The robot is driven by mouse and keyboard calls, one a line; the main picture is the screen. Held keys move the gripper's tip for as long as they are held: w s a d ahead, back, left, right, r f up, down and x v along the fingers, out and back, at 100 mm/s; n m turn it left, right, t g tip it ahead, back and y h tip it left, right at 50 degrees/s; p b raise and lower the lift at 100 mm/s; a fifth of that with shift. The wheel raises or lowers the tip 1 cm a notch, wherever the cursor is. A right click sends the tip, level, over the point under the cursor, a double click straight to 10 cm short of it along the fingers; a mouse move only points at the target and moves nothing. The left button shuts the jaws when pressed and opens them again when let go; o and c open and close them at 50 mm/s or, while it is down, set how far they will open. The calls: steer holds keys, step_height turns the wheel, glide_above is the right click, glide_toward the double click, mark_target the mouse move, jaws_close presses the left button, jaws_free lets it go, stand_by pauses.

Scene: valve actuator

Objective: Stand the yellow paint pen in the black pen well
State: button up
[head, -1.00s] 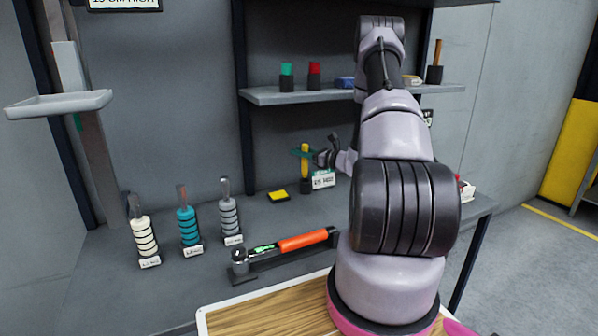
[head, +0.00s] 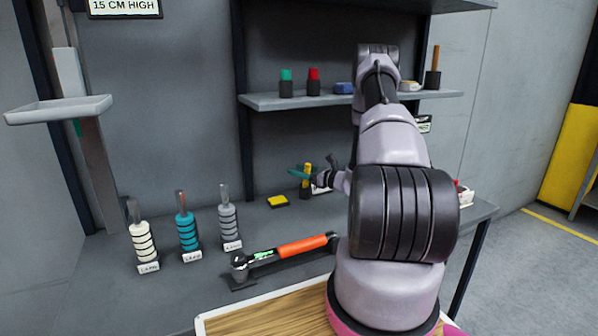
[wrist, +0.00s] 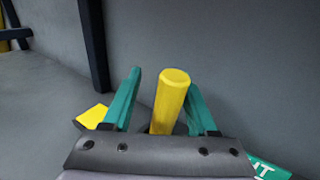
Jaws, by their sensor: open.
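The yellow paint pen (head: 307,168) is upright at the back of the bench, its lower end at the black pen well (head: 305,193). It appears to stand in the well, though the join is small and partly covered. My gripper (head: 303,174) is around the pen's upper part in the head view. In the wrist view my gripper (wrist: 163,78) has its green fingers apart, one on each side of the pen (wrist: 168,105), with a gap at the left finger. The pen's lower end is hidden behind the gripper body in the wrist view.
A yellow pad (head: 278,201) lies left of the well. Three ringed posts, white (head: 144,243), teal (head: 187,231) and grey (head: 228,221), stand at left. An orange-handled tool (head: 302,246) lies in front. A shelf (head: 330,99) with small items hangs above.

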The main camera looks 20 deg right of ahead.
steer(key=v, duration=1.2)
steer(key=shift+r, duration=0.1)
